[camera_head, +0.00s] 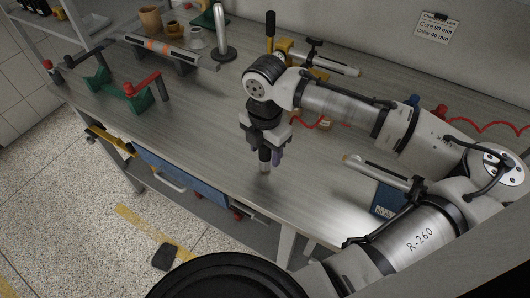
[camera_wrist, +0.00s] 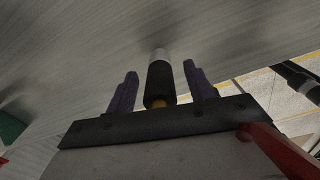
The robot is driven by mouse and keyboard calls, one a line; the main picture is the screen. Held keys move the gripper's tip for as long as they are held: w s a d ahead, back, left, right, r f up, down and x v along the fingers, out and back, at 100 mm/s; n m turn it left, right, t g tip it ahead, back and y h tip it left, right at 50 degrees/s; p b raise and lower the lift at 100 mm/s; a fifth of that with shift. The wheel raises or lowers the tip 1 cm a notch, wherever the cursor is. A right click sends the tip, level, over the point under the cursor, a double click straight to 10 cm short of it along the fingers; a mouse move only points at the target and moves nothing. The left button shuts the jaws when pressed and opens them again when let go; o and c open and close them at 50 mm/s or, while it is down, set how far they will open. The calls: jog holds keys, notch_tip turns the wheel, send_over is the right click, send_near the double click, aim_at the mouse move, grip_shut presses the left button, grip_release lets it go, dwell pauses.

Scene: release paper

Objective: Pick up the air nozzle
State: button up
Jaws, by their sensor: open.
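My gripper (camera_head: 266,150) points down over the front middle of the workbench. Its two purple fingers are apart in the wrist view (camera_wrist: 160,84). Between them is a slim black cylinder (camera_wrist: 160,82) with a pale metal end and a brass-coloured part near the palm; it looks like the air nozzle. It also shows in the head view (camera_head: 264,155), upright, its lower end close to the bench top. In the wrist view gaps show between it and both fingers. Whether it touches the bench is unclear.
The bench (camera_head: 200,125) is clear left of my gripper. A green stand with a red handle (camera_head: 143,84) is farther left. A coiled red hose (camera_head: 308,122) lies behind my gripper. Cups (camera_head: 151,20) and a metal post (camera_head: 222,38) stand at the back. A blue box (camera_head: 386,199) is right.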

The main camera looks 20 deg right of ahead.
jog(key=c, duration=1.1)
jog(key=shift+r, duration=0.15)
